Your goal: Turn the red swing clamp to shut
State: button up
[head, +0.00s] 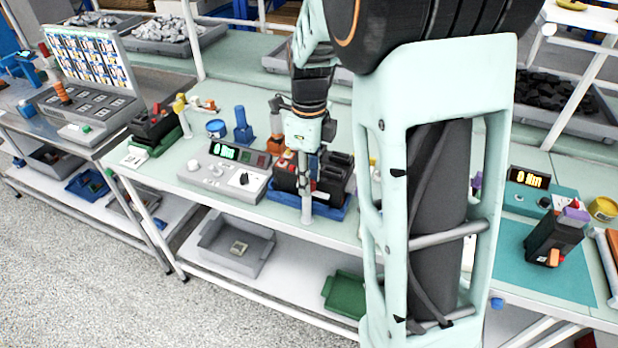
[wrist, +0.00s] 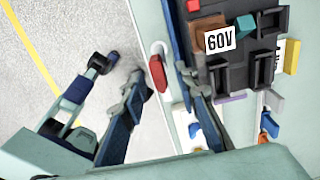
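The red swing clamp (wrist: 157,73) shows in the wrist view as a short red lever beside a white rounded part at the pale bench edge. My gripper (wrist: 160,90) is open, with one finger on each side of the lever. The left finger is over the floor and the right finger is over the bench side. I cannot tell whether either finger touches the lever. In the head view my gripper (head: 307,195) points down at the front of the dark breaker block (head: 335,172), and I cannot make out the clamp there.
A dark unit with a 60V label (wrist: 220,40) lies right of my fingers in the wrist view. A grey control box (head: 225,172) stands left of the breaker block's blue tray (head: 328,208). A teal mat (head: 570,280) lies at the right. The floor in front is clear.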

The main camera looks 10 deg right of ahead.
jog(key=shift+f, duration=0.1)
grip_shut()
jog(key=shift+n, duration=0.4)
jog(key=n, duration=0.2)
jog(key=shift+n+p, duration=0.3)
jog(key=shift+n, duration=0.1)
jog(key=n, duration=0.3)
jog(key=shift+w+n, duration=0.1)
jog(key=shift+n, duration=0.2)
jog(key=n, duration=0.5)
jog(key=shift+w, duration=0.15)
jog(key=n, duration=0.5)
jog(key=shift+w+n, duration=0.1)
jog(key=shift+n, duration=0.2)
jog(key=shift+a, duration=0.1)
